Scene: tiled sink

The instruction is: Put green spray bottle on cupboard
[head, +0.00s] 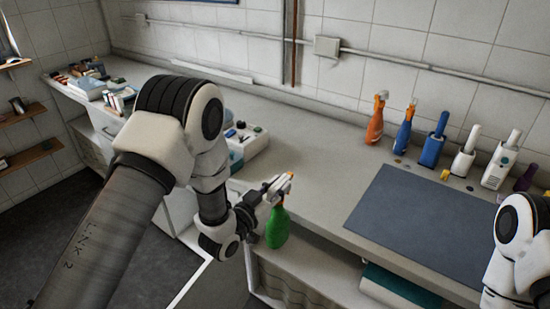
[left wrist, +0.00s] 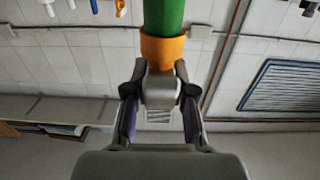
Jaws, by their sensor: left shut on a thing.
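The green spray bottle (head: 277,228) hangs roughly upright at the front edge of the counter, in front of an open cupboard (head: 290,252). Its white and orange spray head is at the top. My left gripper (head: 265,198) is shut on the spray head. In the left wrist view, the fingers (left wrist: 160,100) close around the head, and the orange collar and green body of the bottle (left wrist: 163,20) lie beyond them. At the right edge of the head view only part of my right arm shows; its gripper is out of view.
Several bottles, including an orange one (head: 376,120) and a blue one (head: 404,128), stand along the back wall. A dark mat (head: 420,218) lies on the counter (head: 325,170). The counter between device and mat is clear.

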